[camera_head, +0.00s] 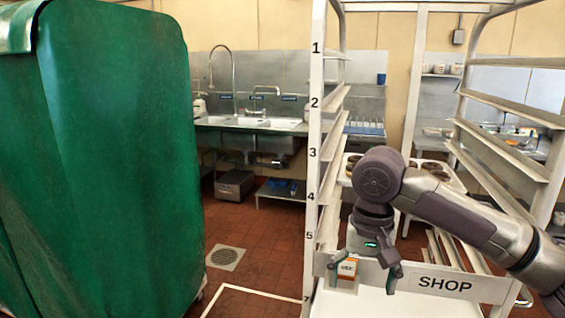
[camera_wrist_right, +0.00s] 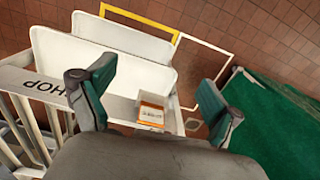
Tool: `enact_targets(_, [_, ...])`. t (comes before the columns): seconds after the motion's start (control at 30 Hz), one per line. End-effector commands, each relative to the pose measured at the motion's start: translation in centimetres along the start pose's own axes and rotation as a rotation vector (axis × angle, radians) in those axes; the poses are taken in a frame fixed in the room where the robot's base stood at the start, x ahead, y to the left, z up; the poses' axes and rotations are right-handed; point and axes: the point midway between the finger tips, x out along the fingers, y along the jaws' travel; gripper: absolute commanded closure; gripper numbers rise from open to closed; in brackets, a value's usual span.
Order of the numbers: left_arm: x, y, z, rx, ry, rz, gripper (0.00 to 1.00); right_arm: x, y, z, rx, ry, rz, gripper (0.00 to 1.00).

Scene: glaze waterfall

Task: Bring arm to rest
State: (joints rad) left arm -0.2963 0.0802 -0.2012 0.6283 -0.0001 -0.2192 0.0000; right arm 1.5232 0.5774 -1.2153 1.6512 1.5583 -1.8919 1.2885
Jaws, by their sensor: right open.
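My right gripper (camera_head: 364,276) hangs down in front of the white rack (camera_head: 316,150), by its lower bar marked SHOP. Its two green-padded fingers are spread wide and empty in the right wrist view (camera_wrist_right: 158,82). A small orange and white box (camera_head: 347,268) shows beside the left finger in the head view. The same box (camera_wrist_right: 152,112) lies beyond the gap between the fingers in the right wrist view, with no finger touching it there. It is at a white tray or shelf (camera_wrist_right: 118,78) of the rack. My left gripper is not in view.
The rack's numbered post and side rails stand close around my right arm. A tall green cover (camera_head: 120,150) fills the left. A sink counter (camera_head: 255,125) lines the back wall. The red tiled floor (camera_head: 245,225) between cover and rack is clear, with a drain.

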Motion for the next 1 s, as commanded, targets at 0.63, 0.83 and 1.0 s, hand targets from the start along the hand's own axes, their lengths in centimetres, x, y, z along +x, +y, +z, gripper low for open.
enact_targets(0.63, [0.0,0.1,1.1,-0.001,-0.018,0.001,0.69,12.2,-5.9,5.5,-0.388,0.029,-0.176,0.09])
enact_targets(0.83, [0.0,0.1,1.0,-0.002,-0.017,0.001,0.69,17.4,-7.9,9.7,-0.522,0.105,-0.331,0.09])
enact_targets(1.0, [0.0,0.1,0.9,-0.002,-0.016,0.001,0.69,20.8,-7.3,12.6,-0.540,0.196,-0.413,0.09])
